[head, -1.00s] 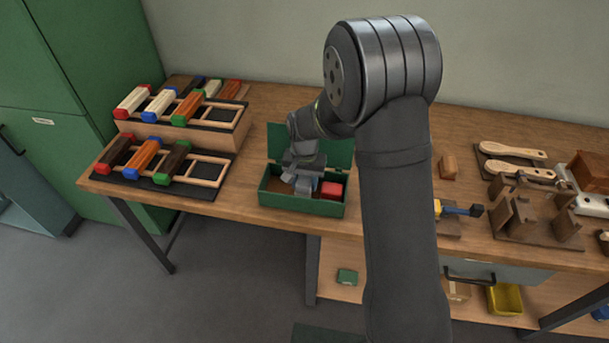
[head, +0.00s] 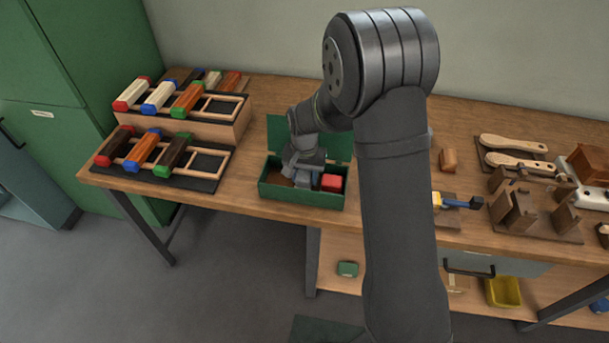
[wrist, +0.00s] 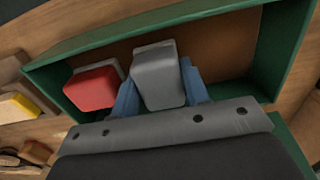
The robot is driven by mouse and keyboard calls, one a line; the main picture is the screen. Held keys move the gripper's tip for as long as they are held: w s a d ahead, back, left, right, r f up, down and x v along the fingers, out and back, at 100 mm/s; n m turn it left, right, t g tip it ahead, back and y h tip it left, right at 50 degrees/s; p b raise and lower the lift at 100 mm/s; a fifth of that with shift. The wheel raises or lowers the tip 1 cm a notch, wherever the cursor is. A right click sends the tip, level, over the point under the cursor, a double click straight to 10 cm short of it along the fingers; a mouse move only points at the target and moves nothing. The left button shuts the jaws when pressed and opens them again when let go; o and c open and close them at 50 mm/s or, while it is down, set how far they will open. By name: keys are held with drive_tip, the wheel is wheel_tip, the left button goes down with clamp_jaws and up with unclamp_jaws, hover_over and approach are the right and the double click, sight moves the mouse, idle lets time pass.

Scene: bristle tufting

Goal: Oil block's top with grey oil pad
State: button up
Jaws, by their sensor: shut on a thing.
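The grey oil pad (wrist: 158,75) is between the blue fingers of my gripper (wrist: 160,92) in the wrist view. My gripper is shut on it, inside or just above the open green box (head: 290,194). In the head view my gripper (head: 303,174) hides part of the pad; I cannot tell whether the pad touches the box floor. A red pad (wrist: 92,88) lies beside it and also shows in the head view (head: 331,182). Several wooden blocks are in view; a small brown block (head: 449,160) lies on the table. I cannot tell which block the task means.
Racks at the left hold several colour-ended bars (head: 160,97). The box lid (head: 340,146) stands raised behind. Bare table lies left of the box.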

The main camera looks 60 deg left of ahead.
sight(304, 173)
drive_tip(key=shift+f, duration=0.55)
idle(1.1)
drive_tip(key=shift+r, duration=3.55)
